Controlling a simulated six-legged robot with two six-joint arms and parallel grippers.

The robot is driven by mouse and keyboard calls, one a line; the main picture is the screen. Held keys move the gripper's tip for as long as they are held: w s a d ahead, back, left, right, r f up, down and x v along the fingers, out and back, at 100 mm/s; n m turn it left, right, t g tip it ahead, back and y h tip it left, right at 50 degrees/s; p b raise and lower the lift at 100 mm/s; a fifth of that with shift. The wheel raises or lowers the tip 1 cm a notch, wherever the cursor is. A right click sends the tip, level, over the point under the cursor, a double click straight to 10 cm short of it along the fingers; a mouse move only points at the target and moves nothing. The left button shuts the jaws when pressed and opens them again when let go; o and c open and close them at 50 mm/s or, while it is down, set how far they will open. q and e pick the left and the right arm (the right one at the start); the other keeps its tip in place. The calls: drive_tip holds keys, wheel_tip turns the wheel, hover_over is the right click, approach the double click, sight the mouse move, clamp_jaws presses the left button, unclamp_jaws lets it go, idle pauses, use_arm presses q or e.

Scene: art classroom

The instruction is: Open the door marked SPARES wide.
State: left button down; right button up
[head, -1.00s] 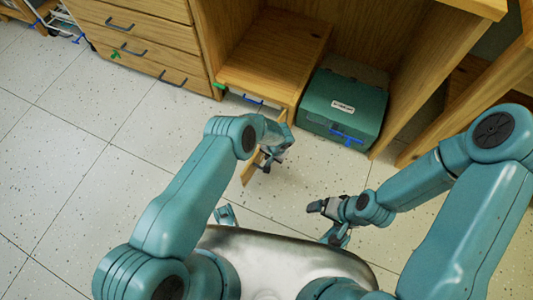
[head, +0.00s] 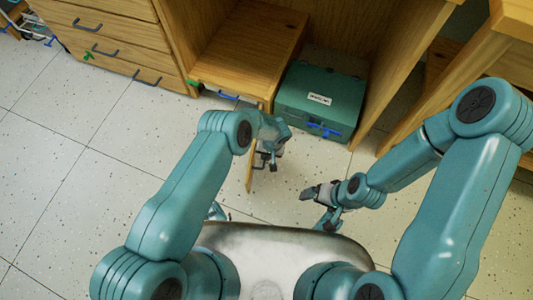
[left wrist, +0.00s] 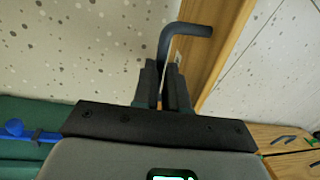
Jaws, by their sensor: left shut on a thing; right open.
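The wooden door (head: 250,172) stands swung out from the low cabinet (head: 245,50), roughly square to its front, and is seen nearly edge-on in the head view. Its wood also shows in the left wrist view (left wrist: 222,40). I cannot read any SPARES marking. My left gripper (head: 265,160) is at the door's right side. In the left wrist view its fingers (left wrist: 163,85) are shut on the dark bent door handle (left wrist: 186,30). My right gripper (head: 312,192) is open and empty, above the floor to the right of the door.
A green box (head: 330,85) with a blue latch and a small label stands in the bay right of the cabinet. Drawers (head: 105,30) with dark handles are at the upper left. The speckled tile floor (head: 80,190) left of the door is clear.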

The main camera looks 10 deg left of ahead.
use_arm(q)
drive_tip(key=shift+w, duration=0.1)
drive_tip(key=c, duration=1.2)
unclamp_jaws()
drive_tip(key=shift+o, duration=0.2)
wheel_tip(320, 180, up, 16)
drive_tip(key=d+p, duration=0.2)
drive_tip(key=p, duration=0.4)
drive_tip(key=shift+s+d, duration=0.2)
drive_tip(key=shift+d, duration=0.2)
drive_tip(key=shift+a, duration=0.1)
